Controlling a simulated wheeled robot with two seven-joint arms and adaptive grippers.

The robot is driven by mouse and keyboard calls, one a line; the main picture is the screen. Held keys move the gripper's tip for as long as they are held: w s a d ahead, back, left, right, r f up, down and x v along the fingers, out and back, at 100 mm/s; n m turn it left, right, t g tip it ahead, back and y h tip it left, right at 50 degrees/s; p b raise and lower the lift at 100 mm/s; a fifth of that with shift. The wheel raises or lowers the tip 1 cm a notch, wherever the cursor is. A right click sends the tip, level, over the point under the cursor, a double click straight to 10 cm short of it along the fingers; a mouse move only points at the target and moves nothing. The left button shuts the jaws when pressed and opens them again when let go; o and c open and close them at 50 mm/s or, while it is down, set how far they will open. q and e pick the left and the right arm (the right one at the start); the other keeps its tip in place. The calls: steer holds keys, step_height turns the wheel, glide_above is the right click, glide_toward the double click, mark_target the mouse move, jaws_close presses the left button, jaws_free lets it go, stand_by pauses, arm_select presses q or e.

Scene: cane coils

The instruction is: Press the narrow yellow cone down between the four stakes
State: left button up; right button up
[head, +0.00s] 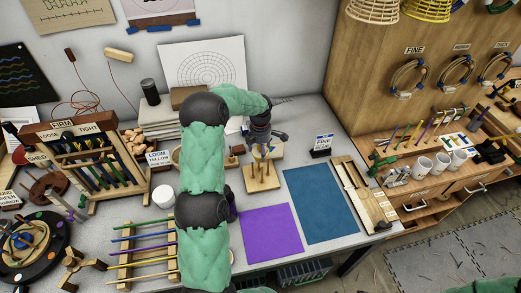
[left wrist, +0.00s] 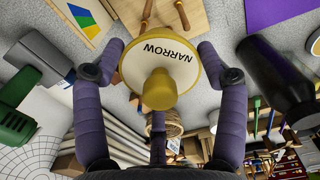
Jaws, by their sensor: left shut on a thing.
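The narrow yellow cone (left wrist: 158,92) shows in the left wrist view, with a pale round face marked NARROW and a yellow knob toward the camera. My left gripper (left wrist: 160,62) has its two purple fingers on either side of the cone and is shut on it. Wooden stakes (left wrist: 146,14) stand on a light wooden base beyond the cone. In the head view the stake base (head: 264,184) lies on the table, just below my left gripper (head: 262,145). The cone is mostly hidden there, and I cannot tell whether it touches the stakes. My right gripper is not in view.
A rack of coloured rods (head: 145,250) and a white cup (head: 163,196) are at left.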

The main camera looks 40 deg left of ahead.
arm_select(q)
steer(key=shift+f+b, duration=1.8)
steer(key=shift+f, duration=0.7)
steer(key=o, duration=1.5)
steer(key=shift+c, duration=0.2)
step_height(320, 180, up, 12)
steer(key=shift+r, duration=0.1)
